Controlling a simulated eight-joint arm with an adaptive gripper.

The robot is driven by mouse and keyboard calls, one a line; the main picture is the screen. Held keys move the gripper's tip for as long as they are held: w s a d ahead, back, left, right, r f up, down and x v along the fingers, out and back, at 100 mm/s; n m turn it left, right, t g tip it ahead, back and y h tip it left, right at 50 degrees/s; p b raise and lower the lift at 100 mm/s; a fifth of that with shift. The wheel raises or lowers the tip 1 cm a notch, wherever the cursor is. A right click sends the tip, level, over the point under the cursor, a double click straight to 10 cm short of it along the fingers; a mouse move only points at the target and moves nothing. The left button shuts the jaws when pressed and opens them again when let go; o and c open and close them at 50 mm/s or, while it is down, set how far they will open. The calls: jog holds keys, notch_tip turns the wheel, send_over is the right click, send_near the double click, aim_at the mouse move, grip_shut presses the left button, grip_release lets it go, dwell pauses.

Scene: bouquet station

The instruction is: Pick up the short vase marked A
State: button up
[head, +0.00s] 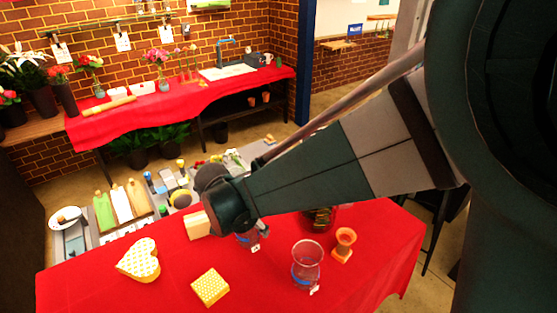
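Two clear glass vessels with blue bands and white tags stand on the red-covered table. One glass vase (306,262) is fully in view at the front right, upright, with its tag low on its right side. The other glass vase (246,239) is mostly hidden behind the dark end of my arm; only its lower part and tag show. The letters on both tags are too small to read, so I cannot tell which is A. My arm reaches in from the right over the table. No gripper fingers can be made out.
On the red table (110,290) are a heart-shaped box (139,260), a yellow dotted box (210,287), a pale block (197,225), an orange vase (343,244) and a dark brown object (319,218). Behind is a red-covered counter (185,103) with flowers. The table's front left is clear.

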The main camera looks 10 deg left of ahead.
jog(key=shift+x, duration=1.1)
jog(key=c, duration=1.3)
